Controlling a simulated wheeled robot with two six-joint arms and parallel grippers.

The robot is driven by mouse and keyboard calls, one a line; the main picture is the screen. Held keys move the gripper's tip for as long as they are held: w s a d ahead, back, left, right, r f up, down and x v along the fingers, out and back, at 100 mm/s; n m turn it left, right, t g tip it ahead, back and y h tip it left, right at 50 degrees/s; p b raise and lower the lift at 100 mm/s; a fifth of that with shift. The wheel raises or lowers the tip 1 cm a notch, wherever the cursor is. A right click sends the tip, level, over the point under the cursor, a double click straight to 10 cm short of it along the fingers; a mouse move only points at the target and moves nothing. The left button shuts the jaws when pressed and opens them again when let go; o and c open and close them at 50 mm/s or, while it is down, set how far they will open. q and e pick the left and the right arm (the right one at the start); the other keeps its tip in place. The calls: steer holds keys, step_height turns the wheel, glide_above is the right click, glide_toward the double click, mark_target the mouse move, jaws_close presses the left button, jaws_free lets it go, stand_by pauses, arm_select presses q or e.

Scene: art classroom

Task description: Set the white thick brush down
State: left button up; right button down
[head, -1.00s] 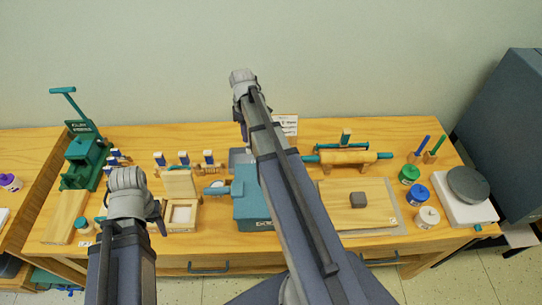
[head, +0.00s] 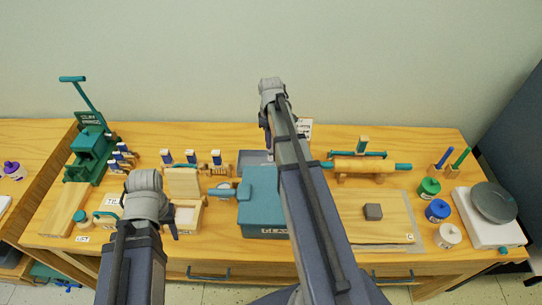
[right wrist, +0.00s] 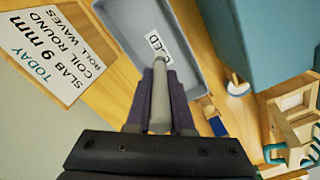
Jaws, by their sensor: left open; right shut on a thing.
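The white thick brush shows as a pale, thick handle (right wrist: 160,100) in the right wrist view. My right gripper (right wrist: 161,112) is shut on it, with a dark finger on each side. The handle's far end points at a grey tray (right wrist: 132,22) with a partly covered label ending in "ED". The tray is partly visible behind my right arm in the head view (head: 250,156). I cannot tell whether the brush touches the tray. My left gripper (head: 150,228) is open near the small wooden box at the table's front left.
A teal box (head: 258,205) stands just in front of the tray. A printed card (head: 304,128) stands behind it.

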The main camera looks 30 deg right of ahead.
mark_target(271, 151)
steer(key=shift+f+b, duration=1.8)
steer(key=shift+f, duration=0.3)
steer(key=shift+f, duration=0.2)
steer(key=c, duration=0.8)
jaws_free()
steer(key=shift+r, duration=0.2)
step_height(271, 151, up, 12)
steer(key=p, duration=1.2)
steer(key=shift+r, duration=0.1)
